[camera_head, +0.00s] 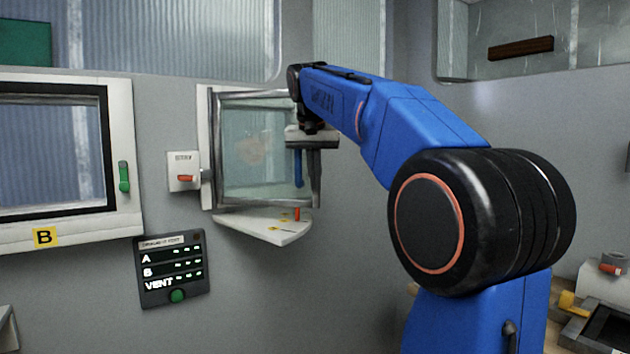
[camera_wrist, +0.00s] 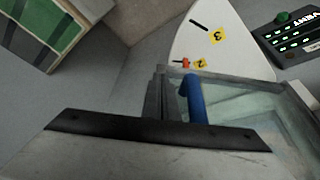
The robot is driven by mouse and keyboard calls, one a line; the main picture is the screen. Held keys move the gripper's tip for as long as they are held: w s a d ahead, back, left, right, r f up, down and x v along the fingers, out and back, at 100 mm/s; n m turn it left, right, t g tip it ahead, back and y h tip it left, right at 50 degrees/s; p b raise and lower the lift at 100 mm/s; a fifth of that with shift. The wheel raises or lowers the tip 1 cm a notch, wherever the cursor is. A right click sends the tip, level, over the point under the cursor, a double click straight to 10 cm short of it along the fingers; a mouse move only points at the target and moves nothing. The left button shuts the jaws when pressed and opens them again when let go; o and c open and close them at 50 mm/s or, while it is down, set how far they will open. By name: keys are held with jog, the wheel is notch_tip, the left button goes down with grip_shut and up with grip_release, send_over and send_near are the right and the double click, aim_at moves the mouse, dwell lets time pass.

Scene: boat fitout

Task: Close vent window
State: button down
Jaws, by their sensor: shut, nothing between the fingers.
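The vent window (camera_head: 252,150) is a metal-framed glass pane, swung out from the wall at an angle from its left side. Its pane also shows in the wrist view (camera_wrist: 240,103). A blue upright handle (camera_head: 298,168) is near its free right edge; it shows in the wrist view too (camera_wrist: 194,98). A white quadrant plate (camera_head: 262,226) lies below, with yellow number tags and an orange pin (camera_head: 296,214). My gripper (camera_head: 313,165) is at the window's free edge, shut and empty. In the wrist view its fingers (camera_wrist: 159,92) are just left of the blue handle; contact is unclear.
A white box with an orange lever (camera_head: 184,172) is left of the vent window. A panel labelled A, B and VENT (camera_head: 172,269) hangs below it. Window B (camera_head: 52,150) with a green handle (camera_head: 124,176) is at far left. Bare wall is below the plate.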

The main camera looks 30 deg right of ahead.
jog(key=w+d+n+y, duration=0.1)
jog(key=w+d+n, duration=0.2)
jog(key=w, duration=0.5)
jog(key=w+d+n+t+y, duration=0.1)
jog(key=w+d+n, duration=0.3)
jog(key=w, duration=0.5)
jog(key=shift+w+d, duration=0.25)
jog(key=shift+d, duration=0.95)
